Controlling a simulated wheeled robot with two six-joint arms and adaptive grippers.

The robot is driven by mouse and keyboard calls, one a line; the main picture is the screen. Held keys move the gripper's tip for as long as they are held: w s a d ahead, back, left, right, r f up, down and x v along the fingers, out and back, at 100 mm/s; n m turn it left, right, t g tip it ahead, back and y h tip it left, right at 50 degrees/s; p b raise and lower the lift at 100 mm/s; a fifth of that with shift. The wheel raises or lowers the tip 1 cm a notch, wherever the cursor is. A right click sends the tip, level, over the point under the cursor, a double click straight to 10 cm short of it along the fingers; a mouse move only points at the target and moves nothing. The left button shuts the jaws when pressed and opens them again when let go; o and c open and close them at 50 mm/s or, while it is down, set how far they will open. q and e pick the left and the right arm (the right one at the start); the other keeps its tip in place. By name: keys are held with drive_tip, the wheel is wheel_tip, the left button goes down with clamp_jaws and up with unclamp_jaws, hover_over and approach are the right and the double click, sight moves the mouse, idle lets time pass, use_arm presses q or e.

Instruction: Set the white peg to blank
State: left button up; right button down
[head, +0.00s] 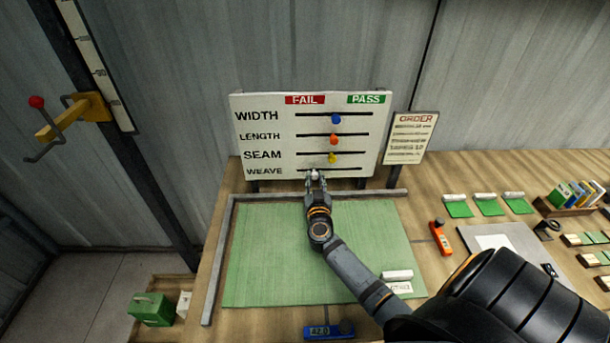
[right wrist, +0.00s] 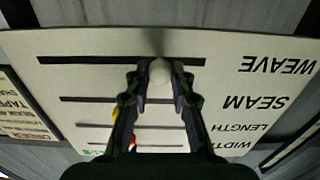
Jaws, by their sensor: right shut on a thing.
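The white board (head: 270,155) stands upright at the back of the bench, with slots for WIDTH, LENGTH, SEAM and WEAVE under a red FAIL and a green PASS label. The white peg (right wrist: 160,71) is in the WEAVE slot (right wrist: 80,60), left of the slot's middle in the head view. My right gripper (head: 316,178) is shut on the white peg; its fingers stand either side of it in the right wrist view. The blue peg (head: 336,118), orange peg (head: 334,139) and yellow peg (head: 332,158) sit near the middle of the upper slots. My left gripper is not in view.
An order card (head: 410,137) stands right of the board. A green mat (head: 270,250) lies in front, with a white roll (head: 397,275) on it. An orange tool (head: 440,237) and several green swatches (head: 488,206) lie to the right.

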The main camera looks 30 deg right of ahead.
sight(329, 169)
drive_tip(key=s+d, duration=0.1)
drive_tip(key=s+d+p, duration=0.1)
drive_tip(key=d, duration=0.1)
drive_tip(key=s+d, duration=0.1)
drive_tip(key=shift+d+p, duration=0.3)
drive_tip(key=shift+d, duration=0.05)
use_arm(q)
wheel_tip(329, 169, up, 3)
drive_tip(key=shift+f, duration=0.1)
use_arm(e)
drive_tip(key=shift+w+a, duration=0.1)
drive_tip(key=shift+a, duration=0.05)
drive_tip(key=c, duration=1.1)
unclamp_jaws()
drive_tip(key=shift+c, duration=0.2)
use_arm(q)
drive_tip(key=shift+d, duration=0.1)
use_arm(e)
drive_tip(key=v, duration=1.2)
